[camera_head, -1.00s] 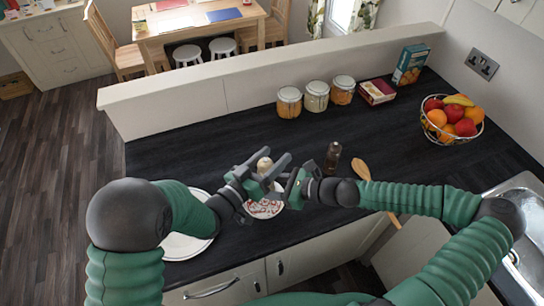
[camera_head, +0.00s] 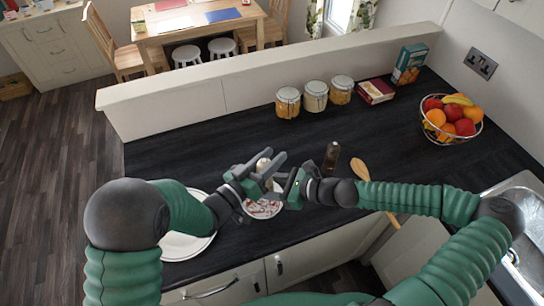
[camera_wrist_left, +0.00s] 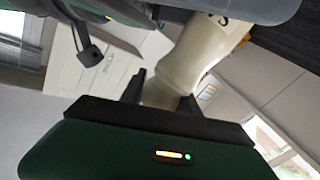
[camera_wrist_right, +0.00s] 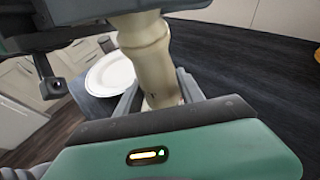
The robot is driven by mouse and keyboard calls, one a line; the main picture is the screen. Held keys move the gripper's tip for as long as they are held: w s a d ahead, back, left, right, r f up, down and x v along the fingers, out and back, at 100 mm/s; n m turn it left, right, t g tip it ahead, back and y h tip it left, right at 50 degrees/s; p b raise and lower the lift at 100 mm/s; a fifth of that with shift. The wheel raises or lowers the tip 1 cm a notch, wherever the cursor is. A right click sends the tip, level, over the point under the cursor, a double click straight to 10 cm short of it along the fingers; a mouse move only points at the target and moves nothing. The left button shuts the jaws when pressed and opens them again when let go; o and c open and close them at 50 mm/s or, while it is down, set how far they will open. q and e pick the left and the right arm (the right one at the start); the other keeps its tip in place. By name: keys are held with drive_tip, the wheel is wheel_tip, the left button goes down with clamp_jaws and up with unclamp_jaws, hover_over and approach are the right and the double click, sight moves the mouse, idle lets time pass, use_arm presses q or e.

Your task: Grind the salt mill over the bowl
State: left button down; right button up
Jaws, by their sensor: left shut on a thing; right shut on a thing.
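The cream salt mill (camera_head: 264,165) is between my two grippers, above the bowl (camera_head: 262,210). The bowl is white with red marks, and my arms hide part of it. My left gripper (camera_head: 262,178) is shut on the mill. My right gripper (camera_head: 290,188) is also shut on the mill, from the right side. The mill's pale body shows between the fingers in the left wrist view (camera_wrist_left: 190,60) and in the right wrist view (camera_wrist_right: 153,62). The lower part of the mill is hidden in the head view.
A white plate (camera_head: 180,246) lies left of the bowl, partly under my left arm. A dark mill (camera_head: 331,158) and a wooden spoon (camera_head: 360,169) are to the right. Several jars (camera_head: 315,96), a fruit basket (camera_head: 451,118) and boxes stand farther back. The sink (camera_head: 525,215) is at right.

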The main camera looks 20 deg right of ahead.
use_arm(q)
drive_tip(key=shift+s+a+r+m+g+h, duration=0.15)
drive_tip(key=shift+m+g+h, duration=0.2)
drive_tip(key=shift+m+g, duration=0.35)
drive_tip(key=shift+s+a+m+g+h, duration=0.1)
drive_tip(key=shift+m+g+h, duration=0.3)
drive_tip(key=shift+g, duration=0.5)
drive_tip(key=m+g+y, duration=0.1)
drive_tip(key=m+g, duration=0.3)
drive_tip(key=g, duration=0.1)
drive_tip(key=s+m+g+y, duration=0.1)
drive_tip(key=m+g, duration=0.3)
drive_tip(key=g, duration=0.2)
drive_tip(key=s+m+g+y, duration=0.1)
drive_tip(key=m+g, duration=0.2)
drive_tip(key=g, duration=0.3)
drive_tip(key=shift+s+d+m, duration=0.1)
drive_tip(key=shift+s+m, duration=0.1)
drive_tip(key=shift+m, duration=0.2)
drive_tip(key=shift+s, duration=0.15)
drive_tip(key=c, duration=0.9)
unclamp_jaws()
wheel_tip(320, 180, up, 10)
drive_tip(key=shift+f, duration=0.1)
